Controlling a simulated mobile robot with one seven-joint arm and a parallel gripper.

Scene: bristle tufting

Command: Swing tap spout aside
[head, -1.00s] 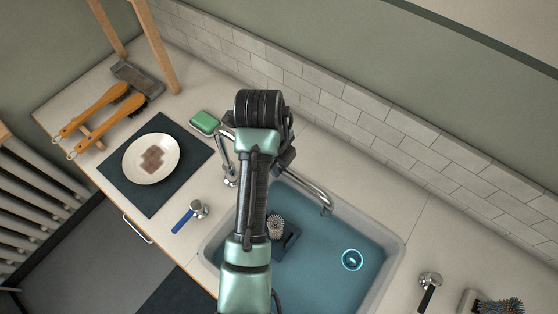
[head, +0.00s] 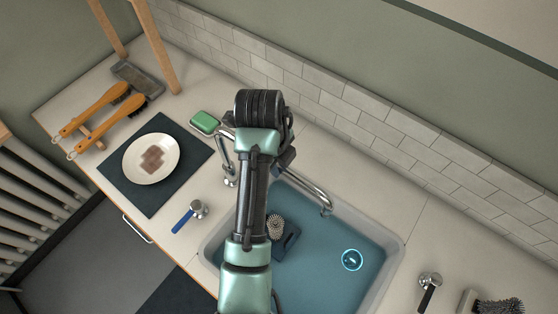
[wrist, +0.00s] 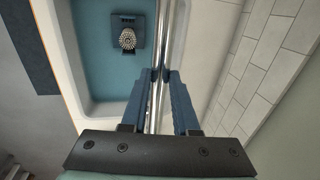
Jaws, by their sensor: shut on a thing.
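The tap's chrome spout (head: 309,182) reaches out to the right over the sink, with its tip (head: 326,209) above the water. In the wrist view the spout (wrist: 168,35) runs up between the fingers. My gripper (wrist: 160,76) is shut on the spout, one blue finger on each side. In the head view my arm hides most of the gripper and the middle of the tap; a dark part of the gripper shows beside the spout. The sink (head: 391,259) holds blue water.
A bristle brush head (head: 276,226) on a dark block is in the sink, and a glowing ring (head: 352,260) marks the water. A green sponge (head: 205,122), a plate (head: 151,158) and a blue-handled tool (head: 189,215) lie to the left. The tiled wall (head: 360,120) is close behind the tap.

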